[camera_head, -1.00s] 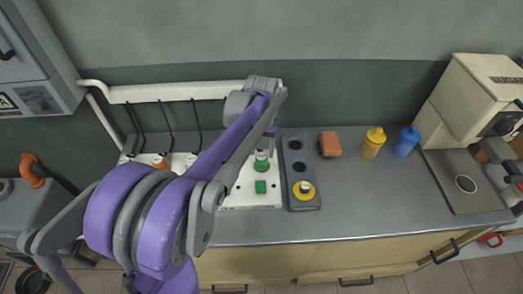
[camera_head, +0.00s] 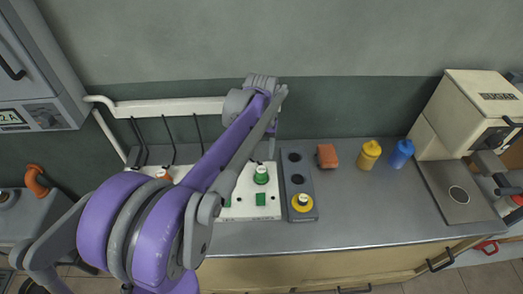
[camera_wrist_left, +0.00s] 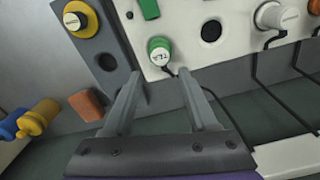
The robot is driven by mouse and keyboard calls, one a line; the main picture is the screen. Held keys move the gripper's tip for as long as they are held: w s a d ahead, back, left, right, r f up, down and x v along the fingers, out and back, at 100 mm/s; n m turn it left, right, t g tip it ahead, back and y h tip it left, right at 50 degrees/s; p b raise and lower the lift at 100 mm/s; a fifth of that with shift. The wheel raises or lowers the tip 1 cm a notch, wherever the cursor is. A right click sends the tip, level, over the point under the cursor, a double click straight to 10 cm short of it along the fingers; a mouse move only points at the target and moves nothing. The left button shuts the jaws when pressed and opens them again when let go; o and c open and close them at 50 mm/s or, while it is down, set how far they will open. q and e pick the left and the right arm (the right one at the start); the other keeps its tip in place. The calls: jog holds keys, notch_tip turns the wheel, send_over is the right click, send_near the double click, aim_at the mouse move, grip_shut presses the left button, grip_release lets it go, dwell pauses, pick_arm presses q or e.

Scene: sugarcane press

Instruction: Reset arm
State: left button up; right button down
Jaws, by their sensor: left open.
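My left arm, purple and grey, comes in from the lower left of the head view and bends down at its wrist. My left gripper (camera_head: 272,142) hangs above the back of the counter, partly hidden by the wrist. In the left wrist view the gripper (camera_wrist_left: 160,74) has its two fingers apart, with nothing held between them. My right gripper is not in view.
On the counter (camera_head: 340,220) are a grey holder (camera_head: 299,165) with a yellow-topped item, an orange block (camera_head: 327,156), a yellow bottle (camera_head: 369,155) and a blue bottle (camera_head: 401,153). A cream press (camera_head: 470,110) stands at right. The front counter is clear.

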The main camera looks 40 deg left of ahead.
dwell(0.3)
pick_arm(q)
jog(key=s+d+f+m+t, duration=0.2)
jog(key=s+d, duration=0.5)
jog(key=d, duration=0.1)
jog(key=s+d+f+m+t, duration=0.2)
jog(key=s+d+m+t, duration=0.1)
jog(key=s+d, duration=0.5)
jog(key=shift+s+f, duration=0.15)
jog(key=shift+f, duration=0.2)
jog(key=shift+c, duration=0.6)
jog(key=shift+a, duration=0.2)
